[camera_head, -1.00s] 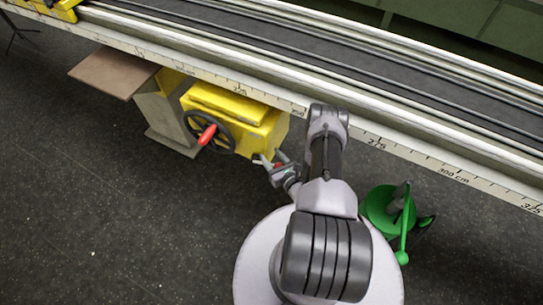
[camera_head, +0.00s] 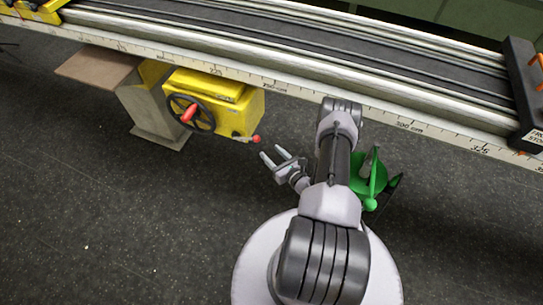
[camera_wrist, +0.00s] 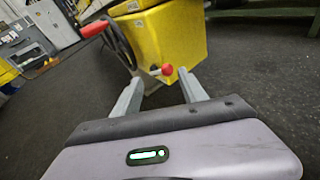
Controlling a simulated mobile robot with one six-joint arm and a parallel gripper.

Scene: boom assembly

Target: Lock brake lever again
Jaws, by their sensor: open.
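The brake lever (camera_head: 254,139) shows as a short rod with a red knob on the lower right side of the yellow box (camera_head: 238,112). In the wrist view the lever's red knob (camera_wrist: 167,69) appears just beyond and between my fingertips. My gripper (camera_head: 277,157) is open and empty, a little to the right of the knob and apart from it. My gripper also shows in the wrist view (camera_wrist: 160,85), its two fingers spread and pointing at the yellow box (camera_wrist: 170,40).
A dark handwheel with a red handle (camera_head: 189,114) is on the box's front. A long rail with a centimetre scale (camera_head: 300,92) runs above. The dark floor (camera_head: 130,220) in front is clear.

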